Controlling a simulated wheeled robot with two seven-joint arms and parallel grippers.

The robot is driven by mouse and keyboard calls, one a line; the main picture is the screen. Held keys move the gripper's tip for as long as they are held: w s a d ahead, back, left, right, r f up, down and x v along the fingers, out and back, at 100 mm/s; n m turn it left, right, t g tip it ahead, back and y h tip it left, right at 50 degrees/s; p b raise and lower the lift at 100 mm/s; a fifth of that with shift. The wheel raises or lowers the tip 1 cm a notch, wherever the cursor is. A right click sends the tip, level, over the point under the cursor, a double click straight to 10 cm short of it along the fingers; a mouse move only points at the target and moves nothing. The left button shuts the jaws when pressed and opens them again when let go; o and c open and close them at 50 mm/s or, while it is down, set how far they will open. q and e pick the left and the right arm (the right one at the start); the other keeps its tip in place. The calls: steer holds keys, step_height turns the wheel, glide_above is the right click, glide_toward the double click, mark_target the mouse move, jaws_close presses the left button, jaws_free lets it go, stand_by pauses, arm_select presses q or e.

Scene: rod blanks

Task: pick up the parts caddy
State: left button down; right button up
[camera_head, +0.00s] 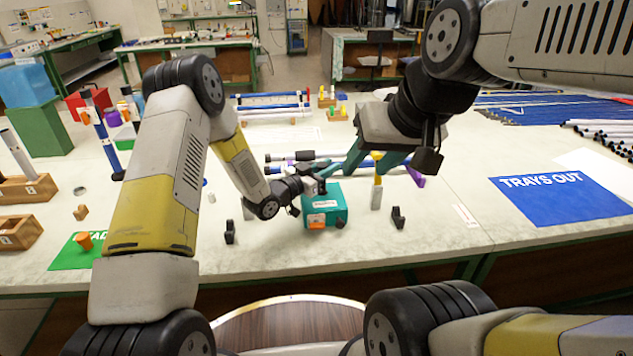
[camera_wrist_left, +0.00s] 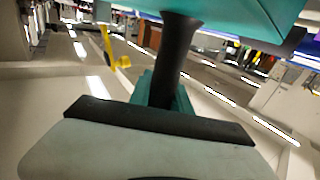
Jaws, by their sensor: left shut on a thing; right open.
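The parts caddy (camera_head: 328,206) is a teal box with a pale label and an orange patch on its front, at the middle of the table in the head view. My left gripper (camera_head: 314,184) is at its upper left and shut on its dark handle. In the left wrist view the dark handle (camera_wrist_left: 178,60) runs between the teal finger and the teal caddy body (camera_wrist_left: 235,14). I cannot tell whether the caddy touches the table. My right gripper (camera_head: 380,172) is open and empty above and behind the caddy, its teal fingers spread.
Small black stands (camera_head: 230,232) and (camera_head: 398,218) flank the caddy. Rods (camera_head: 290,156) lie behind it. A blue "TRAYS OUT" mat (camera_head: 560,198) is at right; wooden blocks (camera_head: 25,190) and a green mat (camera_head: 75,256) are at left. The table front is mostly clear.

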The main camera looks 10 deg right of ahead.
arm_select(q)
steer(key=shift+r, duration=0.1)
steer(key=s+a+r, duration=0.1)
steer(key=s+r, duration=0.1)
steer(key=s, duration=0.6)
steer(key=s+a+r, duration=0.2)
steer(key=s, duration=0.5)
steer(key=shift+s+r, duration=0.35)
steer(key=shift+r, duration=0.05)
steer(key=shift+w, duration=0.15)
